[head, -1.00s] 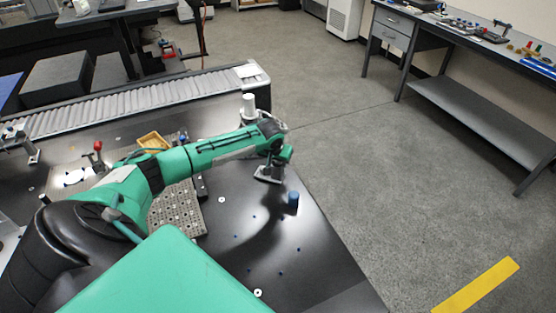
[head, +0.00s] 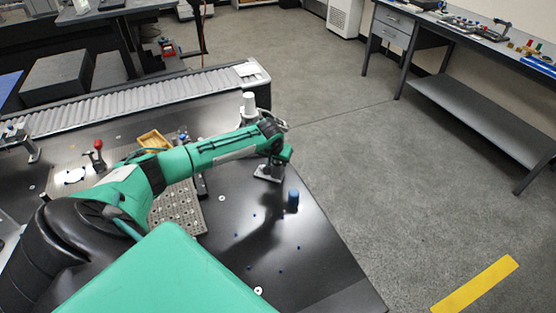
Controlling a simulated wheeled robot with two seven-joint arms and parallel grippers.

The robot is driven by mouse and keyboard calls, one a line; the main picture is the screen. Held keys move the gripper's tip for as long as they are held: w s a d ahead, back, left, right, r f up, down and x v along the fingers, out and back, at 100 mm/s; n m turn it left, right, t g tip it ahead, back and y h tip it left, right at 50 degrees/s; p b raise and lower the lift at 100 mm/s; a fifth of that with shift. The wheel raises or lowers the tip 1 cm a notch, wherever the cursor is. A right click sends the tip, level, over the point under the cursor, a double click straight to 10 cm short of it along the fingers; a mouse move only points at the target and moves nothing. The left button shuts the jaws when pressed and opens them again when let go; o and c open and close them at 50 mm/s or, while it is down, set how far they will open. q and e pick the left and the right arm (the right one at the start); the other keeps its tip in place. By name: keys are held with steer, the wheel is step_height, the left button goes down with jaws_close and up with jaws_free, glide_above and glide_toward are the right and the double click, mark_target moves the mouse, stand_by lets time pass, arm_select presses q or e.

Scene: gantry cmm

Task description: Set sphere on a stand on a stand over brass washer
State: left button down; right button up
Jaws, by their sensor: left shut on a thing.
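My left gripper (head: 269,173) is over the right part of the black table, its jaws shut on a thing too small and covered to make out. A red ball on a stand (head: 97,146) stands on the table at the left, well away from this gripper. Pale washer-like rings lie on the table, one near the front (head: 258,291) and a smaller one (head: 221,198) by the perforated plate. I cannot tell whether either is brass. My right gripper is not in view.
A blue cylinder (head: 293,200) stands right of my left gripper. Small blue dots are scattered on the table in front. A perforated plate (head: 180,210), a yellow tray (head: 153,141) and a white cylinder (head: 249,104) are also there. A roller conveyor (head: 130,102) runs behind the table.

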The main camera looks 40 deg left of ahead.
arm_select(q)
steer(key=c, duration=0.8)
jaws_free()
steer(key=shift+r, duration=0.1)
steer(key=shift+c, duration=0.2)
steer(key=v, duration=1.3)
steer(key=shift+r+b, duration=0.35)
steer(key=shift+b, duration=0.05)
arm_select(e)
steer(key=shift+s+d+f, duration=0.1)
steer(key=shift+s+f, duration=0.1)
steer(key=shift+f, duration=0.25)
arm_select(q)
steer(key=shift+s, duration=0.1)
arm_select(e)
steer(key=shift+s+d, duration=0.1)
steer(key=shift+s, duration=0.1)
